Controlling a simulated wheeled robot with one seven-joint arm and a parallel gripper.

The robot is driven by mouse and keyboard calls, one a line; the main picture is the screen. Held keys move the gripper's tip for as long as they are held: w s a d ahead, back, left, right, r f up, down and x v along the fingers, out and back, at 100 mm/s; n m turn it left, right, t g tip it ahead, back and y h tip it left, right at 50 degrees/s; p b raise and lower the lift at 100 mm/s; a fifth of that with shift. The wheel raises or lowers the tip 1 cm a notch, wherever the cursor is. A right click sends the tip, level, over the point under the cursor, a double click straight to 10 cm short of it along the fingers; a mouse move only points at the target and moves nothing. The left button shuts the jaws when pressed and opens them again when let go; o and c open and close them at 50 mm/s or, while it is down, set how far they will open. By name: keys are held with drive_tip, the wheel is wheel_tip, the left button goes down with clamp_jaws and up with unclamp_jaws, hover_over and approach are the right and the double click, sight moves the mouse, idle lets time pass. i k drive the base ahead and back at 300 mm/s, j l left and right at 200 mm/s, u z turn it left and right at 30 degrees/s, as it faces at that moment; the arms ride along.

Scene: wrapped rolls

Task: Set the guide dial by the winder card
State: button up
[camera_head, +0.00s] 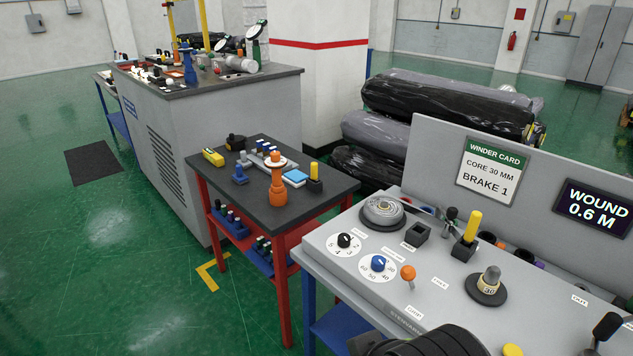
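The winder card (489,170) on the grey panel has a green header and reads "CORE 30 MM" and "BRAKE 1". On the grey machine top, a blue knob (378,263) sits on a white round dial with numbers such as 40, 50 and 60. A black knob (345,240) sits on a second white dial with small single digits, 4 and 5 among them. The labels beside both dials are too small to read surely, and I cannot tell the pointer settings. My gripper's fingers do not show; a dark ridged part, perhaps my arm, fills the bottom edge.
An orange-topped lever (408,273), a yellow handle (473,226) and a post on a black base (487,286) stand near the dials. A display (594,210) reads "WOUND 0.6 M". A red-legged table (330,191) with tools stands left. Dark wrapped rolls (450,105) lie behind.

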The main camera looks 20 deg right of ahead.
sight(378, 264)
drive_tip(key=k+l+z, duration=0.1)
drive_tip(key=z, duration=0.35)
drive_tip(key=l+z, duration=0.2)
drive_tip(key=z, duration=0.2)
drive_tip(key=l+z, duration=0.15)
drive_tip(key=z, duration=0.3)
drive_tip(key=k+l, duration=0.05)
